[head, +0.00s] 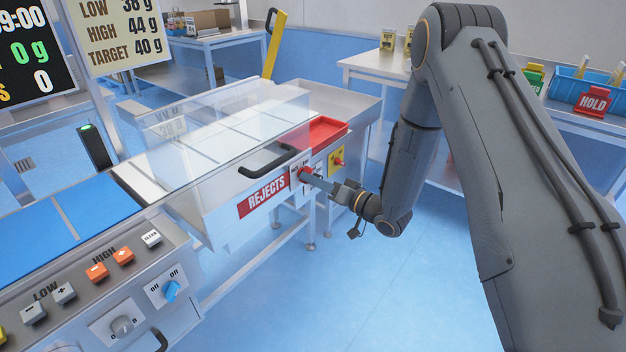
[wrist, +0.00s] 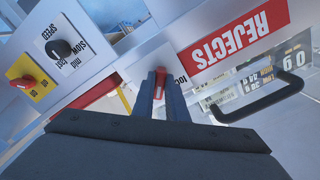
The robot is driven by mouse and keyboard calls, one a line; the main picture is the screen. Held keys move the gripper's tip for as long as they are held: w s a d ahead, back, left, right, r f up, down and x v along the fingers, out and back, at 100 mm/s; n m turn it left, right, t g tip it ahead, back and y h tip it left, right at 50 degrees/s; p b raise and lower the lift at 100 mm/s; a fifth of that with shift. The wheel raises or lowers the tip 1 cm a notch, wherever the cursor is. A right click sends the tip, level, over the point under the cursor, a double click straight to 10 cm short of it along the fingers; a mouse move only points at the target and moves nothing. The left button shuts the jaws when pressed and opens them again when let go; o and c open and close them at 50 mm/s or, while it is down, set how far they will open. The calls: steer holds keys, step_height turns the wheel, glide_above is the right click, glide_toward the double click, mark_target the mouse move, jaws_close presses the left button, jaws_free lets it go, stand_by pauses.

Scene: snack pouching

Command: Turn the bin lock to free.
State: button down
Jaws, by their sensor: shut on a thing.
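The bin lock (wrist: 160,80) is a small red knob on the front panel, just beside the red REJECTS label (head: 263,197). My gripper (head: 311,177) reaches the panel from the right, and its fingers are shut on the red knob. In the wrist view the fingers (wrist: 160,98) stand on both sides of the knob. Part of a word shows beside the knob, but the fingers hide the rest of the markings, so I cannot tell which setting it points to.
A yellow plate with a red switch (head: 338,160) is right of the lock. A black handle (head: 268,163) sticks out above the label. The blue floor at the front right is clear.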

steer(key=shift+s+m, duration=0.1)
steer(key=shift+m, duration=0.5)
steer(key=c, duration=1.8)
jaws_free()
steer(key=shift+o, duration=0.2)
steer(key=b+v, duration=0.1)
steer(key=v, duration=0.6)
steer(key=shift+s+d, duration=0.25)
steer(key=shift+d, duration=0.05)
